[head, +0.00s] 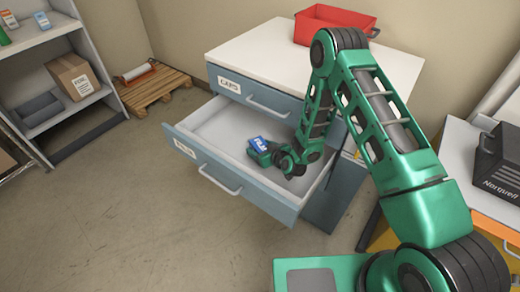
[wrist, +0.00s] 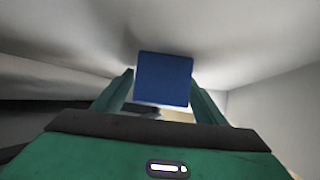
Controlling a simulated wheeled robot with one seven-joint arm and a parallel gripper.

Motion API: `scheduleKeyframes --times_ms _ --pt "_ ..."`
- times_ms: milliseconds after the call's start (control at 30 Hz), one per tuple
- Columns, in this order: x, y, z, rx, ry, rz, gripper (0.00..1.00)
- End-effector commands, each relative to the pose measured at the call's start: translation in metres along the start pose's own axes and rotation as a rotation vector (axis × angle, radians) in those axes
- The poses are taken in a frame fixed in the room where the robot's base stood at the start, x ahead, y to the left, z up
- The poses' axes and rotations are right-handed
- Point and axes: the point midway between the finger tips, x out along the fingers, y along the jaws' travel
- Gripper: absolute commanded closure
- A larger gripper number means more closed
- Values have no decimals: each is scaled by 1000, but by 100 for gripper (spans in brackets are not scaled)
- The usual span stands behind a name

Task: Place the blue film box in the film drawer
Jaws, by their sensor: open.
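The film drawer (head: 240,190) is pulled out of the grey-blue cabinet in the head view, with a pale, otherwise empty inside. My arm reaches into it. The blue film box (head: 259,143), with white lettering, is inside the drawer at the end of my gripper (head: 268,153). In the wrist view the blue box (wrist: 164,79) stands between the two green fingers of my gripper (wrist: 163,95), which are open. Whether the box rests on the drawer floor cannot be told. Part of the box is hidden by the gripper.
A closed drawer labelled CAPS (head: 258,92) is above. A red bin (head: 330,24) stands on the cabinet top. Shelving with a cardboard box (head: 73,76) is at left, near a pallet (head: 153,86). A black case (head: 500,160) is at right. The floor front left is clear.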

Motion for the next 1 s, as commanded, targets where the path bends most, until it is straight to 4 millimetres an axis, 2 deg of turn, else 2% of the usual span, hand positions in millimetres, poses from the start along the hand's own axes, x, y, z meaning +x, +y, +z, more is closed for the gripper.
scheduleKeyframes --times_ms 133,400,500,700,1000 --pt "-10 0 -1 0 0 -1 34" --pt "-51 0 -1 1 -2 2 34" --pt "-60 -1 0 1 -2 -2 34" --pt "-72 -1 -1 1 -1 0 34" --pt "-74 -1 -2 0 0 0 34"
